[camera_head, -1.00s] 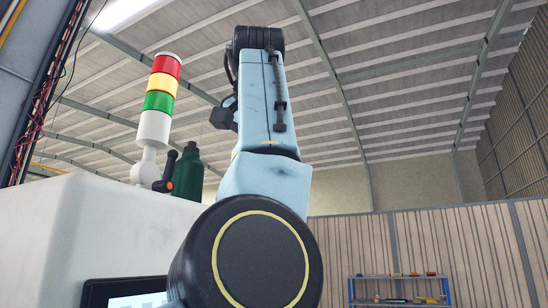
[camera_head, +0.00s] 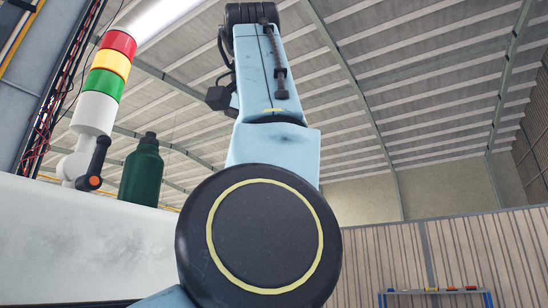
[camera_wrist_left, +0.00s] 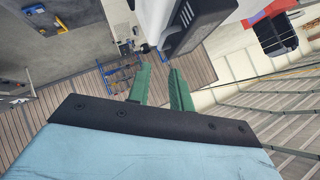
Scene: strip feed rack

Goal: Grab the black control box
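I cannot make out a black control box for certain in either view. In the left wrist view, a dark boxy panel with a pale frame (camera_wrist_left: 200,22) is at the top, beyond the fingertips; I cannot tell whether it is the control box. My left gripper (camera_wrist_left: 162,80) shows there with two green fingers apart and nothing between them. In the head view, a raised light blue arm with a large black round joint fills the middle, and no fingers show on it. My right gripper is in neither view.
A white machine housing (camera_head: 80,245) stands close at the left. On it are a red, yellow, green and white signal tower (camera_head: 107,75) and a dark green bottle (camera_head: 142,172). A blue shelf (camera_head: 437,291) stands far off at the lower right, by a panelled wall (camera_head: 385,260).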

